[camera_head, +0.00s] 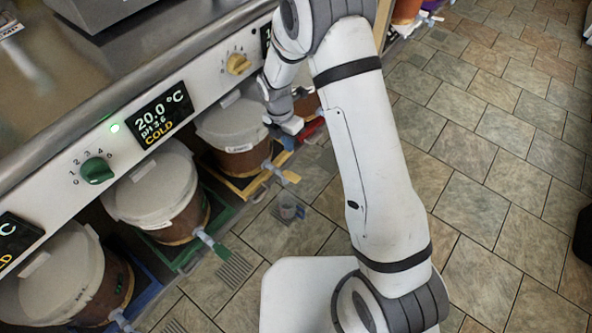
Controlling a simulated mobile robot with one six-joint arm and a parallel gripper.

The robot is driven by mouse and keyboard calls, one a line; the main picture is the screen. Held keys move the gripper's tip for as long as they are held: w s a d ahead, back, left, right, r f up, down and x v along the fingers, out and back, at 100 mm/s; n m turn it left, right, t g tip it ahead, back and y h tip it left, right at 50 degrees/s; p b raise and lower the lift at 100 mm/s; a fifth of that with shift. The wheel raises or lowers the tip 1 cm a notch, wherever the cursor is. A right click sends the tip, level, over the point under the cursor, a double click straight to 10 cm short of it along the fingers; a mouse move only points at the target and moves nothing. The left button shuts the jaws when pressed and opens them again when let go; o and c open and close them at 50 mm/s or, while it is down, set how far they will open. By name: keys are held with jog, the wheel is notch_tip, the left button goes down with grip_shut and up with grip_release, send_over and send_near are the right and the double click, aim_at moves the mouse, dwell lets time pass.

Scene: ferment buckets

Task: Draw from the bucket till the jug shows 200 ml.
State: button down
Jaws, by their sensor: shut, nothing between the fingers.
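Another bucket (160,195) with a white lid and a green tap (212,243) stands nearer, and a third bucket (70,275) is at the lower left. My gripper (291,125) is shut and empty, beside the right side of the yellow-tap bucket and apart from the jug. Its fingertips are small and partly unclear.
The metal counter front carries a green knob (96,170), a yellow knob (238,64) and a display (161,115) reading 20.0 °C and COLD. A floor grate (235,270) lies before the green tap.

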aim_at(295, 179)
jog(key=f+b, duration=0.2)
jog(key=f, duration=0.2)
jog(key=s+d+f+b, duration=0.1)
jog(key=f+b, duration=0.1)
jog(key=f, duration=0.3)
jog(key=f+b, duration=0.2)
jog(key=f, duration=0.2)
jog(key=shift+s+d+f, duration=0.3)
jog(key=shift+d+f, duration=0.05)
